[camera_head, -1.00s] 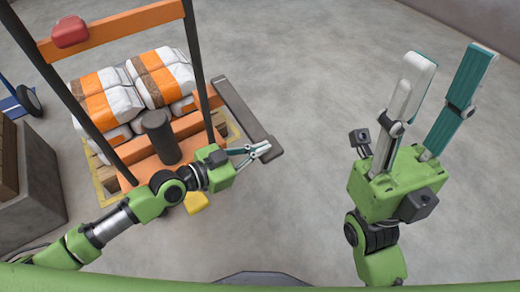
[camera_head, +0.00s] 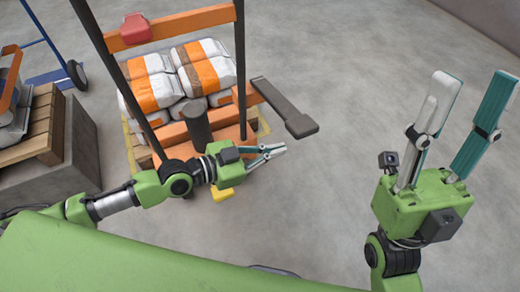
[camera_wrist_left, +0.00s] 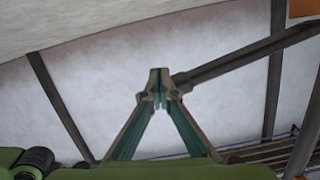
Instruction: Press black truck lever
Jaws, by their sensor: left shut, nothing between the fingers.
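The black lever (camera_head: 287,108) juts out to the right of the orange truck (camera_head: 172,26), with a wide flat end. My left gripper (camera_head: 281,150) is shut and empty. In the head view its fingertips are just below and left of the lever's end, with floor visible between. In the left wrist view the shut fingertips (camera_wrist_left: 158,80) meet near the end of a dark bar (camera_wrist_left: 245,58), which looks like the lever; I cannot tell the depth gap there. My right gripper (camera_head: 470,88) is wide open and empty, well to the right.
White and orange bags (camera_head: 205,68) are stacked on the truck behind dark posts (camera_head: 240,60). A dark cylinder (camera_head: 197,128) stands in front of them. A grey block with a wooden pallet (camera_head: 45,125) is at left, near a blue cart (camera_head: 55,75). The floor at right is clear.

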